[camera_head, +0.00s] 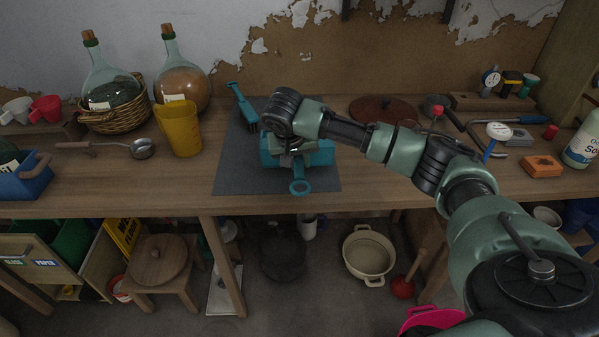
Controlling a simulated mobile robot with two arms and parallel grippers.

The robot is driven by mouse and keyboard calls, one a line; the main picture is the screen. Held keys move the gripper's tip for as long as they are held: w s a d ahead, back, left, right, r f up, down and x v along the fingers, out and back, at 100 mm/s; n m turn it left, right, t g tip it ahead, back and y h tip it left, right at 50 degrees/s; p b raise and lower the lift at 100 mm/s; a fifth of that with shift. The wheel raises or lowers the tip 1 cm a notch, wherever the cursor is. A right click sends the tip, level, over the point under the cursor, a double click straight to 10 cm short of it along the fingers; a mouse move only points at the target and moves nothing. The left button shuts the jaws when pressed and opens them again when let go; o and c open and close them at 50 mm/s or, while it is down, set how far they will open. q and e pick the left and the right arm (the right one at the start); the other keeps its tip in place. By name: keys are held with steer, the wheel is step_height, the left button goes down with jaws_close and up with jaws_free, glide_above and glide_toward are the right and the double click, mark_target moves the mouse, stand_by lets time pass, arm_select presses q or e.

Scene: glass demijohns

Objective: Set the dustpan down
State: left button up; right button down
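The teal dustpan (322,156) is over the dark grey mat (232,178) on the workbench, its ring-ended handle pointing toward me. I cannot tell whether it rests on the mat or is slightly above it. My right gripper (296,149) reaches in from the right and is pointed down at the dustpan, by the base of its handle. The wrist hides most of the fingers, so their grip is unclear. A teal hand brush (241,104) lies on the mat's left part, beside the dustpan. My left gripper is not in view.
A yellow jug (178,129), a ladle (139,149) and glass demijohns (183,83) stand left of the mat. A brown round board (383,109) lies behind my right arm. An orange block (542,166) and several tools are at right. The mat's front left is clear.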

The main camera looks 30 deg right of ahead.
steer(key=shift+f, duration=2.25)
steer(key=shift+f, duration=0.15)
steer(key=c, duration=1.2)
jaws_free()
steer(key=shift+c, duration=0.2)
